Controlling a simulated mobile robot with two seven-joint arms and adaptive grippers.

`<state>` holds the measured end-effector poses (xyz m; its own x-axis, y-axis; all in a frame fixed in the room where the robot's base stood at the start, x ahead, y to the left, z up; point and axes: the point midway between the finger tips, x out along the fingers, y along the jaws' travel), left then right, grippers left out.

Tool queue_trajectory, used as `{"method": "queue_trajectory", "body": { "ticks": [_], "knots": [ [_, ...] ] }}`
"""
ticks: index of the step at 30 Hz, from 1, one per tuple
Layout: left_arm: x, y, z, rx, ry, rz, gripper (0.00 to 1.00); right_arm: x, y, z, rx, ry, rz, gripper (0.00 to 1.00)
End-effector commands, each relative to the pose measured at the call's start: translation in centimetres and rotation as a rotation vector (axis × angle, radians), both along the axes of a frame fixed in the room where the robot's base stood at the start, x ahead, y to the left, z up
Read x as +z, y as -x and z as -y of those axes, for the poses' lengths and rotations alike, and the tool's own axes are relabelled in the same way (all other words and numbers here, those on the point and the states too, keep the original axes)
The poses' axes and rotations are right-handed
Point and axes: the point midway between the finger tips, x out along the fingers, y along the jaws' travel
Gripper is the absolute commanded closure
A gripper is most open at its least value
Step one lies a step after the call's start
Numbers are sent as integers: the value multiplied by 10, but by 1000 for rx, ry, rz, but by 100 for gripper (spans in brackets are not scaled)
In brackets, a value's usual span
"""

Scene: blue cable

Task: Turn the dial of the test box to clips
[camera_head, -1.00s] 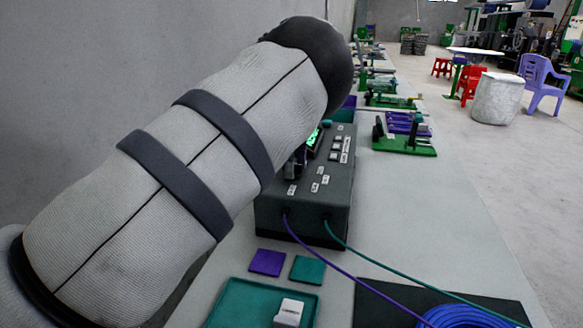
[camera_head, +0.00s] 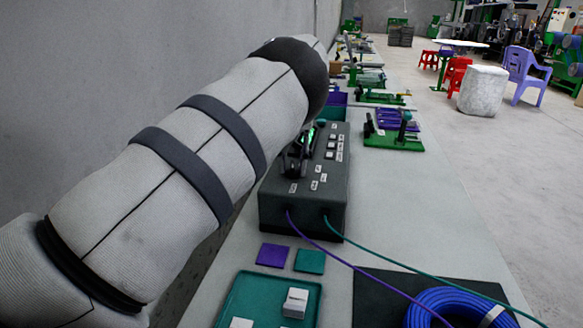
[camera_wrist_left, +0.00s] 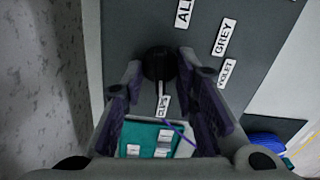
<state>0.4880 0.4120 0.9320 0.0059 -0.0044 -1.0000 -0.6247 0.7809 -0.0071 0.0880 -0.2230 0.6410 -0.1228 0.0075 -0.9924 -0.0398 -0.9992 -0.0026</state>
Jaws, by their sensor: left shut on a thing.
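The test box (camera_head: 335,190) is a dark grey box on the bench with white labels and white buttons on top. My left gripper (camera_head: 299,158) is over its left part, partly hidden by my arm. In the left wrist view the gripper (camera_wrist_left: 160,75) is shut on the black round dial (camera_wrist_left: 158,62), one finger on each side. A pale pointer line on the dial runs toward the label CLIPS (camera_wrist_left: 163,105). Labels GREY (camera_wrist_left: 225,38) and VIOLET (camera_wrist_left: 226,73) lie to the right. My right gripper is not in view.
Violet and teal cables leave the box's front toward a blue cable coil (camera_head: 455,308) on a black mat (camera_head: 375,295). A teal tray (camera_head: 245,290) holds white blocks. A violet square (camera_head: 272,255) and a teal square (camera_head: 310,261) lie before the box.

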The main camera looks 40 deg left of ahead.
Motion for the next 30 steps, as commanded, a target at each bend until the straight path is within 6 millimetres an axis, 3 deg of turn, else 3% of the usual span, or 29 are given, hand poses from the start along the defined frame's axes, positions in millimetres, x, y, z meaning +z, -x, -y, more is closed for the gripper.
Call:
{"method": "queue_trajectory", "body": {
  "ticks": [3, 4, 14, 30],
  "knots": [
    [-5, 1, 1, 1, 5, -9, 82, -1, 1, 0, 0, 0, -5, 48],
    [-5, 1, 1, 2, 5, -9, 70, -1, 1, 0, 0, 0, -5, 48],
    [-3, 0, 1, 2, 2, -5, 70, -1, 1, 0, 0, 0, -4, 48],
    [62, -1, 0, 2, 0, -3, 70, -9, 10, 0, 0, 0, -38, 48]
  ]
}}
